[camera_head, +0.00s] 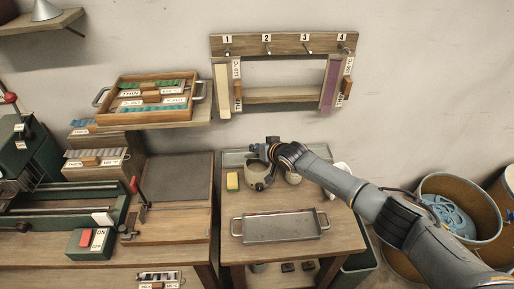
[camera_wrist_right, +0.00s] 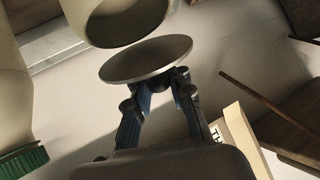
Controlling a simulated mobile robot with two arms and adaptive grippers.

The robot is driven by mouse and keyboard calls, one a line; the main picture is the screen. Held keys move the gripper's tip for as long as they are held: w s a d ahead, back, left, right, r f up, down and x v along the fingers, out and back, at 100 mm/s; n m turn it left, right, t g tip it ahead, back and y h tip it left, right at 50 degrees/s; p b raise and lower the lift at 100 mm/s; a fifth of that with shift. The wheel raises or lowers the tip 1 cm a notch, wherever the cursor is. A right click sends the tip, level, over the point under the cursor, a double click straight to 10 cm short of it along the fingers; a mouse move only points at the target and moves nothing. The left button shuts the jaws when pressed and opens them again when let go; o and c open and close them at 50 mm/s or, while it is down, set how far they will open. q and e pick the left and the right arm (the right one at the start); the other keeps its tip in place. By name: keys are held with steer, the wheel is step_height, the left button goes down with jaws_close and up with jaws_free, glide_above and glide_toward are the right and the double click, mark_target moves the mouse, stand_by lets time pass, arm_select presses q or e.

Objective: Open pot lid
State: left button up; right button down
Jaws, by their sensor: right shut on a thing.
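A pale pot (camera_head: 258,175) stands on the right-hand wooden table, below the wall rack. In the right wrist view, the pot (camera_wrist_right: 115,25) shows at the top as a cylinder with its rim facing my gripper. My right gripper (camera_head: 272,150) is above the pot, and its arm hides part of that area. In the right wrist view, my right gripper (camera_wrist_right: 163,88) is shut on the knob of a round flat lid (camera_wrist_right: 147,58). The lid appears apart from the pot's rim, with a narrow gap between them. The knob is mostly hidden between the fingers. My left gripper is not in view.
A metal tray with handles (camera_head: 280,227) lies in front of the pot. A white bottle with a green cap (camera_wrist_right: 20,150) is at the wrist view's left.

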steer(key=shift+d+f, duration=0.1)
steer(key=shift+f, duration=0.1)
steer(key=c, duration=1.5)
jaws_free()
steer(key=shift+s, duration=0.1)
steer(key=shift+o, duration=1.4)
steer(key=shift+s+d+r, duration=0.1)
steer(key=shift+r, duration=0.2)
steer(key=v, duration=1.2)
